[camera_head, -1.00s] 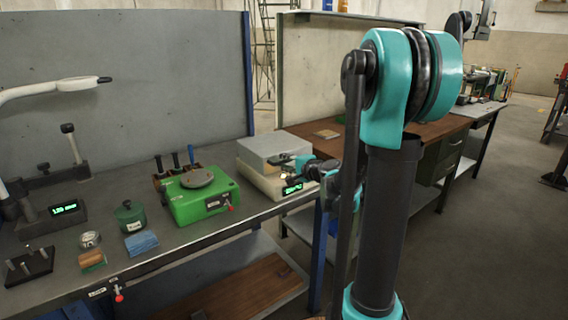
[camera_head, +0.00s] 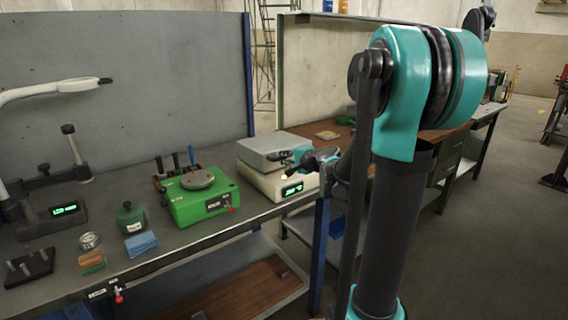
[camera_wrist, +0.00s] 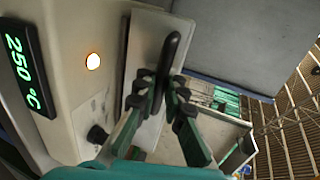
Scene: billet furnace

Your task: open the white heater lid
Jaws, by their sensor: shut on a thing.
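The heater (camera_head: 262,180) is a cream box at the right end of the bench, with a green display. Its pale grey-white lid (camera_head: 272,143) lies over the top; I cannot tell whether it is slightly raised. In the wrist view the heater body (camera_wrist: 85,25) is at the left, with a display reading 250 °C and a glowing round light. The lid (camera_wrist: 146,35) is in the middle and carries a dark handle (camera_wrist: 170,45). My gripper (camera_wrist: 163,92) has its fingers closed around the handle. In the head view my gripper (camera_head: 300,156) is small and partly hidden at the lid's front.
A green device (camera_head: 208,203) with a round plate stands left of the heater. A green pot (camera_head: 131,218), a blue cloth (camera_head: 141,244) and a black peg block (camera_head: 28,268) sit further left. A grey panel (camera_head: 125,80) stands behind the bench.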

